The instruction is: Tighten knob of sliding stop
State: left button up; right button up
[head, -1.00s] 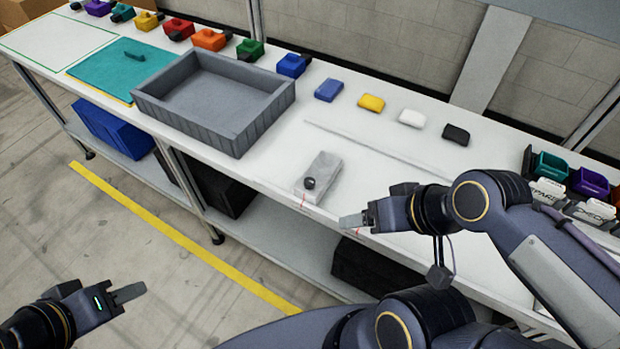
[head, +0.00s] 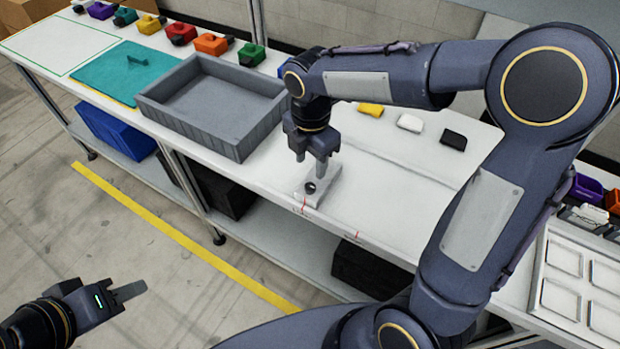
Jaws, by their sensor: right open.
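The sliding stop (head: 326,190) is a light grey block lying on the white bench close to its front edge. Its black knob (head: 310,187) shows on the block's near end. My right gripper (head: 310,172) points down right above the knob, with its fingers open. I cannot tell whether the fingers reach down around the knob. The gripper hides part of the block's far side. A red mark (head: 304,206) is on the bench edge beside the block. My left gripper (head: 130,291) is over the floor at the lower left, away from the bench; its jaw gap cannot be made out.
A grey tray (head: 212,139) stands left of the block. A thin rail (head: 400,169) runs to the right along the bench. Yellow (head: 371,108), white (head: 409,122) and black (head: 453,139) pieces lie behind. A sectioned tray (head: 543,277) is at the right.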

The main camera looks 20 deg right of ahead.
aim_at(310, 186)
notch_tip(310, 186, down, 8)
jog(key=shift+r, duration=0.1)
dwell(0.4)
grip_shut()
